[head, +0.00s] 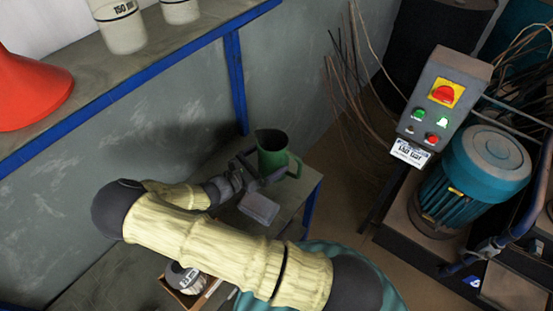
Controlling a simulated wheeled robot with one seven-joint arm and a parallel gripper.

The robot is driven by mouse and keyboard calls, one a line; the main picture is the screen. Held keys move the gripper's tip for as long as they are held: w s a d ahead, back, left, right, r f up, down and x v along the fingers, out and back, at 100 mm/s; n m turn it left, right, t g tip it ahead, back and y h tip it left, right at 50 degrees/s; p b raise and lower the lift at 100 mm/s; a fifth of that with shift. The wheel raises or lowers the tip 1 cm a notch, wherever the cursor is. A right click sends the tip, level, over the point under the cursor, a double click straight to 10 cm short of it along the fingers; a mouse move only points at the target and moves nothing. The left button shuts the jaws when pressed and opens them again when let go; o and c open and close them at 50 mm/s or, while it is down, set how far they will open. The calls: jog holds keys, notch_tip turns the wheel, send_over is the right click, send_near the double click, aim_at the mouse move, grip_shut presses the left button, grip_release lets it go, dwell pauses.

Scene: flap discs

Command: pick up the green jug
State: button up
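The green jug (272,150) stands upright near the back right end of the grey bench, its handle on the right side. My gripper (262,169) reaches it from the left at low height. Its dark fingers are spread, one at the jug's left side and one in front of its lower body. The jug's lower part is partly hidden by the fingers. I cannot tell whether both fingers touch it.
A grey block (259,208) lies on the bench just in front of my gripper. An open box (189,285) with a disc-like item sits nearer. A blue-edged shelf (150,55) with white containers and a red cone runs above left. The bench (297,190) ends right of the jug.

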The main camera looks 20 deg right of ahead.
aim_at(269, 135)
jog(key=shift+w+d, duration=0.2)
jog(key=shift+d, duration=0.3)
jog(key=shift+c, duration=0.4)
jog(key=shift+r, duration=0.1)
jog(key=c, duration=1.2)
jog(key=shift+r, duration=0.15)
jog(key=shift+r, duration=4.8)
